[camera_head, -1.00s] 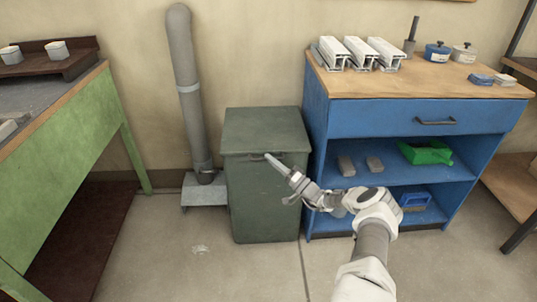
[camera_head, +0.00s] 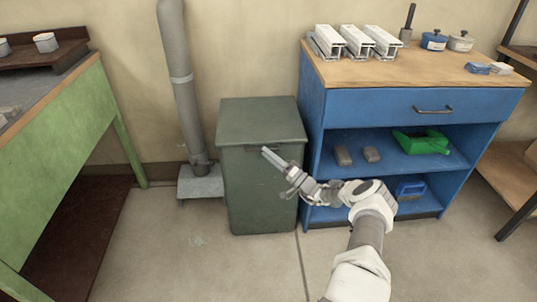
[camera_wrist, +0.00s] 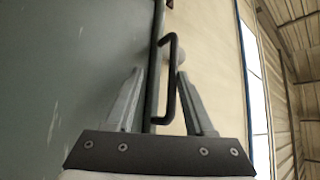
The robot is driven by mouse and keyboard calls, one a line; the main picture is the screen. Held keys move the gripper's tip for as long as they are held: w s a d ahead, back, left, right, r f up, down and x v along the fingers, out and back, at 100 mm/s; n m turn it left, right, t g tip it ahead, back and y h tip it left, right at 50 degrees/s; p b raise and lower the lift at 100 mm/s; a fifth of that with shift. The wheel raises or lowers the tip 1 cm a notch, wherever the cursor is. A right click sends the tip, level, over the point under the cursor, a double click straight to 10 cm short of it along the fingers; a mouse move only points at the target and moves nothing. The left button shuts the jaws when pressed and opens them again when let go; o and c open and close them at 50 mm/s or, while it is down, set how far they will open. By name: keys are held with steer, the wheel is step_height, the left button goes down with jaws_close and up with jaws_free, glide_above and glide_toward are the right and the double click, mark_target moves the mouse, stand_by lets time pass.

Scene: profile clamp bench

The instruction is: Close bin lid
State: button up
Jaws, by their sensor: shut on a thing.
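The dark green bin (camera_head: 262,195) stands on the floor between the grey pipe and the blue cabinet. Its lid (camera_head: 258,120) lies flat over the top in the head view. My gripper (camera_head: 266,151) is at the lid's front edge, coming from the lower right. The bin's green surface (camera_wrist: 60,70) fills the left of that view. The lid's rear edge is too small to judge for a gap.
The blue cabinet (camera_head: 412,105) stands close to the bin's right, with white profiles (camera_head: 355,42) on top. A grey pipe (camera_head: 180,85) on a metal foot stands to the left. A green bench (camera_head: 65,130) is farther left. The floor (camera_head: 170,260) in front is clear.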

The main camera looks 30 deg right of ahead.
steer(key=shift+s+f, duration=0.1)
steer(key=shift+f, duration=0.3)
steer(key=p+v, duration=0.2)
steer(key=v, duration=1.5)
steer(key=shift+r, duration=0.25)
steer(key=shift+d, duration=0.1)
